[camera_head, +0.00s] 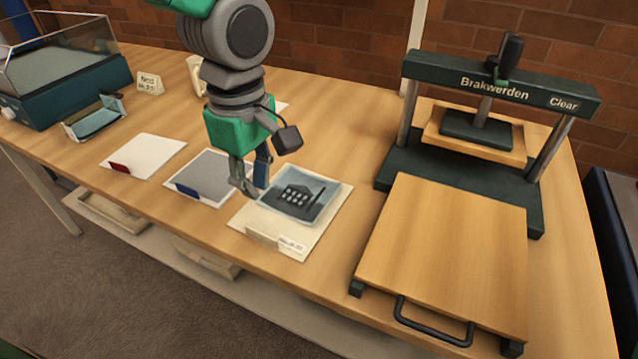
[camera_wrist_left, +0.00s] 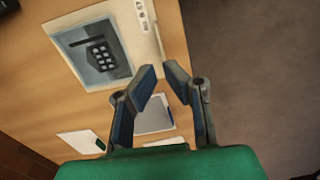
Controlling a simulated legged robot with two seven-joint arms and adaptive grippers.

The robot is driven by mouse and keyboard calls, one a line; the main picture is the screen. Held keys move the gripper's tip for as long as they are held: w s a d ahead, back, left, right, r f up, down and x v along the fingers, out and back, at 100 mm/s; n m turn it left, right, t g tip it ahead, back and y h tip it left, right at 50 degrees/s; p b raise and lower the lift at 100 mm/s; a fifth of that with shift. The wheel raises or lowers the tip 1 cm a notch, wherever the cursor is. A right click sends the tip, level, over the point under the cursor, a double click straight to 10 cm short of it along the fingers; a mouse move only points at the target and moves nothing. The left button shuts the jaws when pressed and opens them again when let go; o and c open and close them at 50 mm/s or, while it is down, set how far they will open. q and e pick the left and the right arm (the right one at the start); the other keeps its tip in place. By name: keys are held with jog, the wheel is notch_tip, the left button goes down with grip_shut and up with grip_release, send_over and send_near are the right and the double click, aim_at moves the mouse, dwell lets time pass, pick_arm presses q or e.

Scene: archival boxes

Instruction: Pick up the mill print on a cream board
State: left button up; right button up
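The mill print (camera_head: 299,194) is a dark building picture on a pale blue-grey sheet, lying flat on a cream board (camera_head: 318,232) with a small label at its front edge. In the left wrist view the print (camera_wrist_left: 100,52) shows at upper left. My left gripper (camera_head: 256,184) points down at the left edge of the print. In the wrist view its fingers (camera_wrist_left: 161,75) are apart with nothing between them, and the print is to their left. Whether the fingertips touch the board cannot be told. My right gripper is not in view.
A grey board with a blue tab (camera_head: 208,175) and a white board with a red tab (camera_head: 143,156) lie to the left. A press (camera_head: 500,90) with a wooden board (camera_head: 445,255) and handle stands at right. A glass-topped case (camera_head: 65,75) stands far left.

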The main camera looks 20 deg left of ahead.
aim_at(266, 237)
pick_arm(q)
notch_tip(266, 237, down, 9)
jog(key=b, duration=0.2)
jog(key=shift+w+r+b, duration=0.15)
jog(key=shift+b, duration=0.15)
notch_tip(266, 237, down, 5)
jog(key=shift+w+a+r+b, duration=0.1)
jog(key=shift+a+b, duration=0.05)
jog(key=shift+b, duration=0.8)
grip_shut()
